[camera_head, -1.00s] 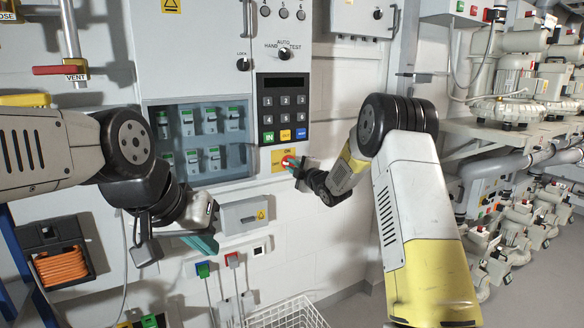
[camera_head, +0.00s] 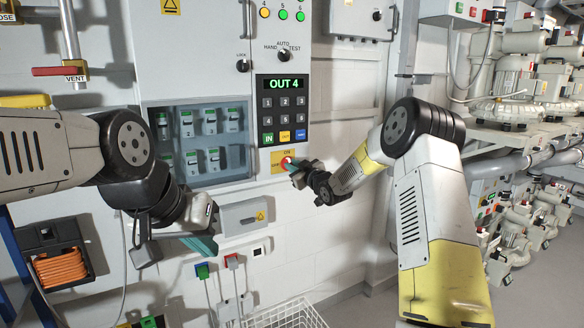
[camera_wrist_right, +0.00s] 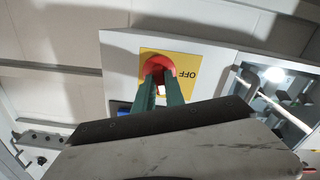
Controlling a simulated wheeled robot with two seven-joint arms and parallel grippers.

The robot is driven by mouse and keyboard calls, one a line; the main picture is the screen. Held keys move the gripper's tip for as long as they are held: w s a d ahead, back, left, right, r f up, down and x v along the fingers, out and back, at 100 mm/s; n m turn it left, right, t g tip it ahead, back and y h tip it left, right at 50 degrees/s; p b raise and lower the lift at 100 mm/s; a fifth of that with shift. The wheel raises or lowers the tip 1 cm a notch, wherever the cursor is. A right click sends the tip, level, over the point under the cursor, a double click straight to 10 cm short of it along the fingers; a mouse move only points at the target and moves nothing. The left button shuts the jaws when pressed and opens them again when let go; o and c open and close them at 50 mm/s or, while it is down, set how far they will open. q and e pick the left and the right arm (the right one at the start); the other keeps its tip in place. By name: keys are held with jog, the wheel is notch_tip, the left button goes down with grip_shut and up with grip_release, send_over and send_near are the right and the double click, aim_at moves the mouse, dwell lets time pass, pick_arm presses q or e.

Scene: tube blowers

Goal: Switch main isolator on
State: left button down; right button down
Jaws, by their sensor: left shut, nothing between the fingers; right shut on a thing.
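The main isolator has a red rotary handle (camera_head: 286,162) on a yellow plate (camera_head: 276,157), below the keypad on the grey cabinet. In the right wrist view the red handle (camera_wrist_right: 158,61) shows between the green fingers, and the yellow plate (camera_wrist_right: 184,66) reads OFF beside it. My right gripper (camera_head: 289,164) is shut on the handle and partly hides it, so its exact angle is hard to tell. My left gripper (camera_head: 207,246) is shut and empty, below the breaker window and well apart from the isolator.
A breaker window (camera_head: 200,143) is left of the keypad. A wire basket (camera_head: 285,315) stands below. Pumps and pipes (camera_head: 505,100) line the right side.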

jog(key=shift+d+f+m, duration=0.1)
jog(key=shift+d+m, duration=0.05)
jog(key=shift+m, duration=1.85)
jog(key=c, duration=1.4)
grip_release()
jog(key=v, duration=0.7)
jog(key=shift+s, duration=0.35)
jog(key=shift+d, duration=0.15)
